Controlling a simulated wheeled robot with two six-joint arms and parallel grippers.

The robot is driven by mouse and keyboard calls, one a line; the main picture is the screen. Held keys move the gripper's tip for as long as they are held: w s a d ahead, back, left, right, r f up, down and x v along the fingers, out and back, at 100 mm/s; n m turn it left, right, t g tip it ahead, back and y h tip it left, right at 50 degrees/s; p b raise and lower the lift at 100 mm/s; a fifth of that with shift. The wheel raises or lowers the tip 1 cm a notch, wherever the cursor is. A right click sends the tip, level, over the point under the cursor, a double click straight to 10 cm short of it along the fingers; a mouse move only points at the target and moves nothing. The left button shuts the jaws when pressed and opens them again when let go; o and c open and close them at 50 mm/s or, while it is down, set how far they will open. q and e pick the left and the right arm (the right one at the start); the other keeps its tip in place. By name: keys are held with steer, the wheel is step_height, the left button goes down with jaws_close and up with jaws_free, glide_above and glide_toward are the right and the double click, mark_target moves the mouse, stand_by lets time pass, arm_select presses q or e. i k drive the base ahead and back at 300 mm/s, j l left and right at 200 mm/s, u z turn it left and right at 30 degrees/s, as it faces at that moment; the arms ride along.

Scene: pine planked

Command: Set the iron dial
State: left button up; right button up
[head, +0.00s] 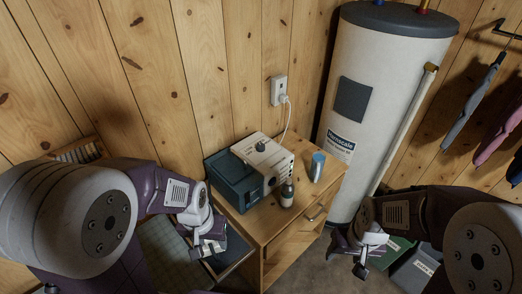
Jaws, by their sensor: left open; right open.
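A small blue and white object (317,167), which looks like an iron standing on end, is on the right part of the wooden cabinet top (300,192). Its dial is too small to make out. A white appliance (264,158) with dark round knobs stands to its left, with a white cord running to the wall outlet (279,89). My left gripper (208,247) is open and empty, left of the cabinet and apart from the iron. My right gripper (364,262) is open and empty, right of the cabinet and below its top.
A dark teal box (234,180) sits left of the white appliance, and a small dark-topped bottle (287,193) stands in front. A tall white water heater (375,95) is behind. Umbrellas (474,100) hang at right. Green and grey boxes (413,268) lie on the floor.

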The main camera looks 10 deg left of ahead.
mark_target(260, 147)
steer(key=l+u, duration=0.15)
steer(key=l, duration=0.65)
steer(key=i+l+u, duration=0.25)
steer(key=l, duration=0.4)
steer(key=i+l+u, duration=0.1)
steer(key=i+l, duration=0.2)
steer(key=i+l+u, duration=0.1)
steer(key=l, duration=0.3)
steer(key=i+u, duration=0.2)
steer(key=i, duration=0.3)
